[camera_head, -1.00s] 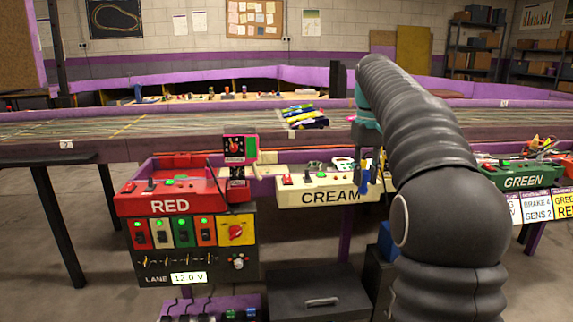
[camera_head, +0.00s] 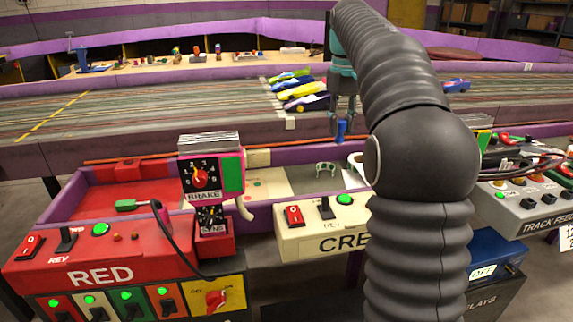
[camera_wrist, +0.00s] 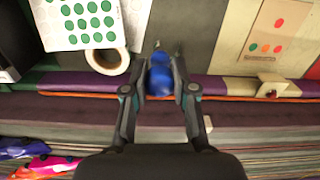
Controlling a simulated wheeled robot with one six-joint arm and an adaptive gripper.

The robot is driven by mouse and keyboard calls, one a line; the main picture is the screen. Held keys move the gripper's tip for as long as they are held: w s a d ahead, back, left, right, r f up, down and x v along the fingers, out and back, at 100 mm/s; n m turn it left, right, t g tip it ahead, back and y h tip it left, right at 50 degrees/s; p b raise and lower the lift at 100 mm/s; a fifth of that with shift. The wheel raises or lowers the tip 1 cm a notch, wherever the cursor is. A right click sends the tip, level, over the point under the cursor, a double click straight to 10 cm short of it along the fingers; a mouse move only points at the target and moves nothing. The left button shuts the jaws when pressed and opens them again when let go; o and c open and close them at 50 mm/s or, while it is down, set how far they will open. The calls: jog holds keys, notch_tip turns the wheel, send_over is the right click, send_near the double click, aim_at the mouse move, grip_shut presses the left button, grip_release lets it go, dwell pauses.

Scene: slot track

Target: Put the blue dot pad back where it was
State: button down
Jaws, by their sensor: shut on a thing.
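My gripper (camera_head: 343,112) points down over the near edge of the track, behind the CREAM station (camera_head: 285,247). It is shut on a small blue object (camera_head: 341,129), which looks like the blue dot pad. In the wrist view the blue object (camera_wrist: 159,80) sits between the two fingertips (camera_wrist: 160,91). A cream sheet with red and green dots (camera_wrist: 272,32) lies to the upper right. My arm hides part of the CREAM station.
The purple rail (camera_wrist: 232,85) runs along the near track edge. Several toy cars (camera_head: 300,90) stand on the track beside my gripper. The RED station (camera_head: 110,255) and a brake box (camera_head: 212,175) stand at the left. A grey station (camera_head: 535,207) stands at the right.

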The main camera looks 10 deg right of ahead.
jog(key=w+a+f, duration=0.1)
jog(key=a+f, duration=0.1)
jog(key=a, duration=0.1)
jog(key=w+a+f+b, duration=0.1)
jog(key=w+a+f, duration=0.1)
jog(key=a, duration=0.2)
jog(key=w+a+f+b, duration=0.1)
jog(key=w+a+f, duration=0.1)
jog(key=a+f, duration=0.1)
jog(key=shift+a, duration=0.25)
jog(key=shift+f+b, duration=0.6)
jog(key=shift+f, duration=1.35)
jog(key=shift+s+f, duration=0.1)
jog(key=c, duration=0.9)
grip_release()
jog(key=shift+c, duration=0.2)
notch_tip(320, 180, up, 12)
jog(key=p, duration=0.4)
